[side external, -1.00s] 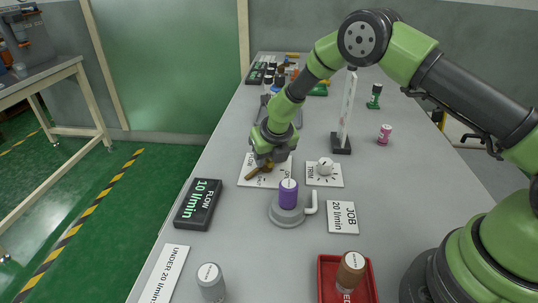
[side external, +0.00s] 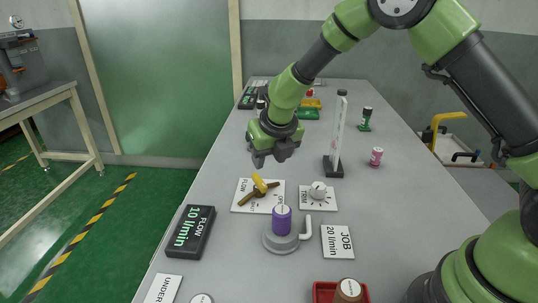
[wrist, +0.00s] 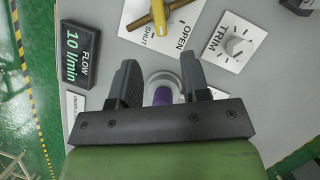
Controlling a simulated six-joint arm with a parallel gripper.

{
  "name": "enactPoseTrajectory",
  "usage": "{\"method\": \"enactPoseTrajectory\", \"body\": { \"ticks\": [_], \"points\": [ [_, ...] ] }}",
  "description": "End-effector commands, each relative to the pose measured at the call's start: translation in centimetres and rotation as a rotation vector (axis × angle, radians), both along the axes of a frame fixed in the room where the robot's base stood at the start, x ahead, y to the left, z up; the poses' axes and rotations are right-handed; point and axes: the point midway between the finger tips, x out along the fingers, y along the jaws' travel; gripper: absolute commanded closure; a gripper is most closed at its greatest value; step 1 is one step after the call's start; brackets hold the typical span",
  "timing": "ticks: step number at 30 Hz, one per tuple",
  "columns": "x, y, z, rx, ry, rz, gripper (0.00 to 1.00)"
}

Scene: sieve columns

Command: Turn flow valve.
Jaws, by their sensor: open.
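The flow valve (side external: 258,186) has a yellow part and a brown bar, and sits on a white plate marked FLOW (side external: 245,204). In the wrist view the valve (wrist: 159,13) is at the top edge, partly cut off, with OPEN and SHUT printed on its plate (wrist: 170,42). The bar lies slantwise across the plate. My gripper (side external: 271,160) is open and empty above and apart from the valve; its fingers also show in the wrist view (wrist: 157,68). The black display (side external: 189,231) reads FLOW 10 l/min. A white card (side external: 337,241) reads JOB 20 l/min.
A white TRIM knob (side external: 318,190) is right of the valve. A red tray (side external: 325,292) with a brown-sided jar is at the front.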

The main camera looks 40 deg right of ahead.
Motion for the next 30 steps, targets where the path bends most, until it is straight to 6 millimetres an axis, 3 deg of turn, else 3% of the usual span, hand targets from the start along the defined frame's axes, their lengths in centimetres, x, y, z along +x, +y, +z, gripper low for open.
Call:
{"method": "enactPoseTrajectory", "body": {
  "ticks": [8, 13, 18, 21, 25, 30],
  "points": [
    [0.2, 0.0, 0.1, -0.004, -0.008, 0.009, 0.57],
    [3.5, 0.2, 1.3, -0.074, -0.147, 0.183, 0.57],
    [8.9, 2.1, 4.3, -0.232, -0.412, 0.593, 0.57],
    [11.0, 4.2, 6.0, -0.331, -0.547, 0.865, 0.57],
    [12.0, 7.0, 7.3, -0.455, -0.678, 1.235, 0.57],
    [11.1, 9.7, 7.1, -0.596, -0.755, 1.727, 0.57]
  ]
}}
